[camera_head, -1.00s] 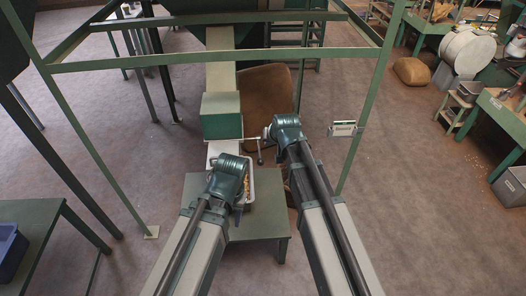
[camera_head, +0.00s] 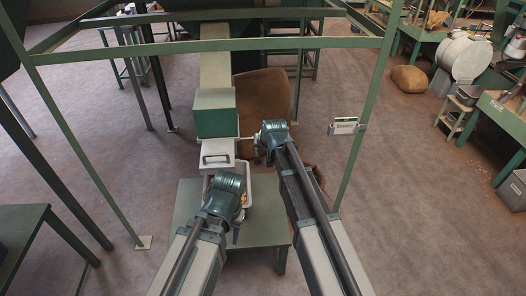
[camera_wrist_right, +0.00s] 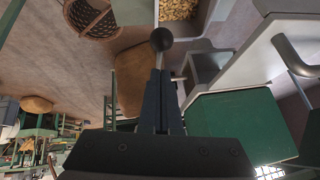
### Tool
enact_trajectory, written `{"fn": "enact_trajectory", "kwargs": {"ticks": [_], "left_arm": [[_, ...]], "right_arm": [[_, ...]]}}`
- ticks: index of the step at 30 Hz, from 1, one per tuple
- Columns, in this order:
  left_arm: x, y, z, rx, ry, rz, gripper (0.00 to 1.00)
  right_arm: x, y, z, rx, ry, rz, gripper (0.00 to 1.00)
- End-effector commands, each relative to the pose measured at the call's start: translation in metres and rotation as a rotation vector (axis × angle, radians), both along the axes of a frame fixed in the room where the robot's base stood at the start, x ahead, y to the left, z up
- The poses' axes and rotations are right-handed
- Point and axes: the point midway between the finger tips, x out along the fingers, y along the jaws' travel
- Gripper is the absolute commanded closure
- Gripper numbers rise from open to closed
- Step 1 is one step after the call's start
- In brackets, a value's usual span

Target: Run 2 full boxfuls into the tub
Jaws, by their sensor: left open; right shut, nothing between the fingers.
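In the head view the green housing (camera_head: 217,115) stands under a pale chute. The white box (camera_head: 217,155) with a dark front handle sits below it. The tub (camera_head: 249,181) with nuts stands on a small green table, partly hidden by my left arm. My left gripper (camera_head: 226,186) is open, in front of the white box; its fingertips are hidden. My right gripper (camera_head: 272,136) is right of the housing, by a short rod (camera_head: 246,139). The right wrist view shows its fingers (camera_wrist_right: 160,95) shut and empty, with a black ball knob (camera_wrist_right: 161,39) just beyond the tips; contact is unclear.
The small table (camera_head: 258,234) has bare room in front. A green frame with slanting posts surrounds the spot. A wicker basket (camera_wrist_right: 93,18) shows in the right wrist view. Another green table (camera_head: 20,228) is at left.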

Motion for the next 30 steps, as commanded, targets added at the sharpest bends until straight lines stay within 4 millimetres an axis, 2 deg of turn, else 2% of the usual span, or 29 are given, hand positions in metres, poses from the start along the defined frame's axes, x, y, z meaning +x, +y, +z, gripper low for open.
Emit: {"fn": "enact_trajectory", "kwargs": {"ticks": [1,4,19,30], "left_arm": [[0.000,0.000,-0.013,0.000,0.000,0.000,0.55],[0.000,0.000,-0.020,0.000,0.000,0.000,0.55],[0.000,0.000,-0.026,0.000,0.000,0.000,0.55],[0.000,0.000,-0.077,0.000,0.000,0.000,0.55]], "right_arm": [[-0.003,0.001,-0.013,-0.001,0.000,0.001,1.00],[-0.004,0.003,-0.020,-0.001,0.000,0.001,1.00],[-0.006,0.004,-0.025,-0.001,-0.007,-0.001,1.00],[-0.016,0.004,-0.061,0.000,-0.124,0.000,1.00]]}}
